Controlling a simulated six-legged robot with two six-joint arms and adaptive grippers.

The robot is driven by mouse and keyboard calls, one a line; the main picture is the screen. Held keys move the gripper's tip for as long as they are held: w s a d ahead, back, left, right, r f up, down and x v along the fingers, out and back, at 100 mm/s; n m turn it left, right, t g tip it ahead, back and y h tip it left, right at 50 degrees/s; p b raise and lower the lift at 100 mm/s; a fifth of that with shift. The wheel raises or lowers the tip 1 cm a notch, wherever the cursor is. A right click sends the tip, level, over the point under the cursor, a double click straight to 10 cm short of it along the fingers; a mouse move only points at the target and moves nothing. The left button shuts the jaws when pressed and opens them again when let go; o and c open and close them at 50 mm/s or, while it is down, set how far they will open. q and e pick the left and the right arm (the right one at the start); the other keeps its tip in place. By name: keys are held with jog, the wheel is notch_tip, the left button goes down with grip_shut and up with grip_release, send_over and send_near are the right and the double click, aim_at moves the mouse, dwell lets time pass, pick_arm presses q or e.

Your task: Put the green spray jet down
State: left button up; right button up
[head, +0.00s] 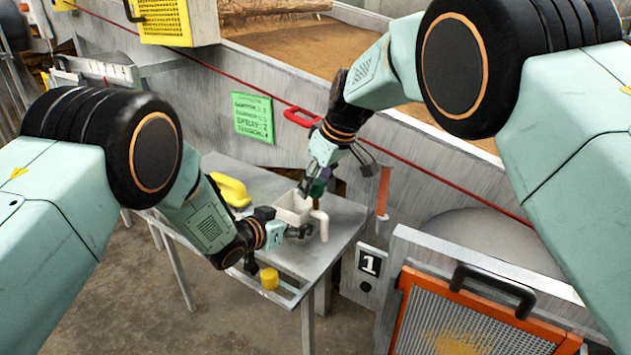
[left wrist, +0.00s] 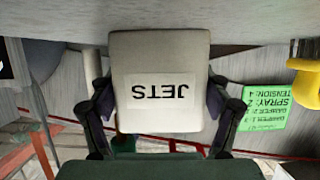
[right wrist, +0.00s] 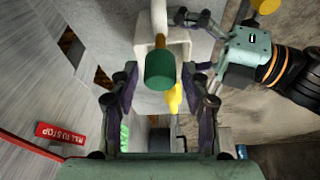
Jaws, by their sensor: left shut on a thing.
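The green spray jet (right wrist: 159,69) is a short green cylinder at the near edge of a white box (head: 293,208) in the right wrist view. It also shows at the box's right side in the head view (head: 318,187). The box, labelled JETS (left wrist: 158,85), is at the table's right end. My left gripper (head: 298,231) is shut on the box, one finger on each side. My right gripper (right wrist: 162,85) is above the box, with its fingers spread on either side of the jet and a visible gap to it. Whether the jet touches the box is unclear.
A metal table (head: 339,219) bears a yellow object (head: 232,190) at its left. A yellow cylinder (head: 269,278) is lower at the front edge. A green sign (head: 253,116) hangs on the machine wall behind. An orange-framed screen (head: 402,312) stands at the right.

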jog(key=shift+o, duration=0.2)
jog(key=shift+r, duration=0.1)
jog(key=shift+d+r, duration=0.1)
jog(key=shift+r, duration=0.2)
jog(key=v, duration=1.1)
jog(key=shift+r, duration=0.25)
jog(key=shift+s, duration=0.1)
pick_arm(q)
jog(key=o, duration=1.2)
jog(key=v, duration=1.2)
